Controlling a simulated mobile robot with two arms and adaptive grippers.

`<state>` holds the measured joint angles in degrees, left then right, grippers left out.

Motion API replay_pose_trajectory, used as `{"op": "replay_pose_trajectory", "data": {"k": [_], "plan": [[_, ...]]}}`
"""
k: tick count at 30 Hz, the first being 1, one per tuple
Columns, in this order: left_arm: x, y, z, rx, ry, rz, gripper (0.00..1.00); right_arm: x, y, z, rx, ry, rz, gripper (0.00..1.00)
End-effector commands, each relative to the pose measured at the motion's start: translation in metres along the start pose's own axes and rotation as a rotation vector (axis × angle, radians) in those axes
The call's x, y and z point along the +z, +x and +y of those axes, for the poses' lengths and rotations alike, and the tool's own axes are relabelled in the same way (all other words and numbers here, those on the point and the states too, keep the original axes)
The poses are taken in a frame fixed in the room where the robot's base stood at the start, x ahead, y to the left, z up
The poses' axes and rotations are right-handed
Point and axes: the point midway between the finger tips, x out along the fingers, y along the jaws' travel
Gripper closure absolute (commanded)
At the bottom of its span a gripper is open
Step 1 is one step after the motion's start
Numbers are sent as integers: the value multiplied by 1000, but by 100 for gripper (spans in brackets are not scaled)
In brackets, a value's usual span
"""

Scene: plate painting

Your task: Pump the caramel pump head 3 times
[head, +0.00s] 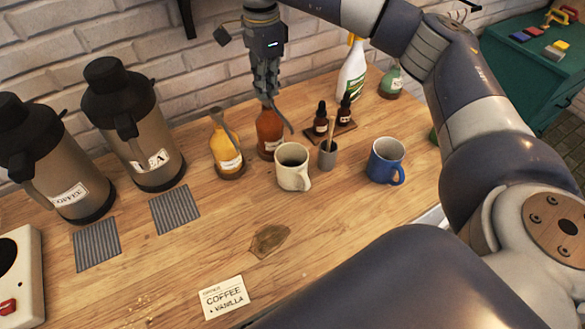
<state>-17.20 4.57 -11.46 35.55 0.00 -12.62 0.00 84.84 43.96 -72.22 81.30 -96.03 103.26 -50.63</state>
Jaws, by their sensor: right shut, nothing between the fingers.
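A red-brown pump bottle (270,132) stands near the back wall, and its label is too small to read. It looks like the caramel one. Its dark spout reaches down to the right, toward the cream mug (293,168) in front. My right gripper (266,97) points down right over this bottle's top, shut and empty. The fingers hide most of the pump head; I cannot tell whether they touch it or how far it is pressed. A yellow pump bottle (226,152) with a grey pump head stands just left. My left gripper is out of view.
Two tall dispensers (140,130) stand at the left behind grey mats (175,209). A grey cup with a stick (328,155), small dropper bottles (321,123), a blue mug (386,162) and a spray bottle (351,75) are at the right. A card (223,297) lies in front.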

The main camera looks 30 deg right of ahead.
Motion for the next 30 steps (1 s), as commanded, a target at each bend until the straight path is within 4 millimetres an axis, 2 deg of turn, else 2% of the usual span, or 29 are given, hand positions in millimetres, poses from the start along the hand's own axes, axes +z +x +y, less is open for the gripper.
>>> {"op": "replay_pose_trajectory", "data": {"k": [16, 30], "plan": [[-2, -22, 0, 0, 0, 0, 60, 0, -28, 1, 5, -1, 1, 100], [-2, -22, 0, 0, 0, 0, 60, 0, -30, 0, 3, -1, 1, 100]]}}
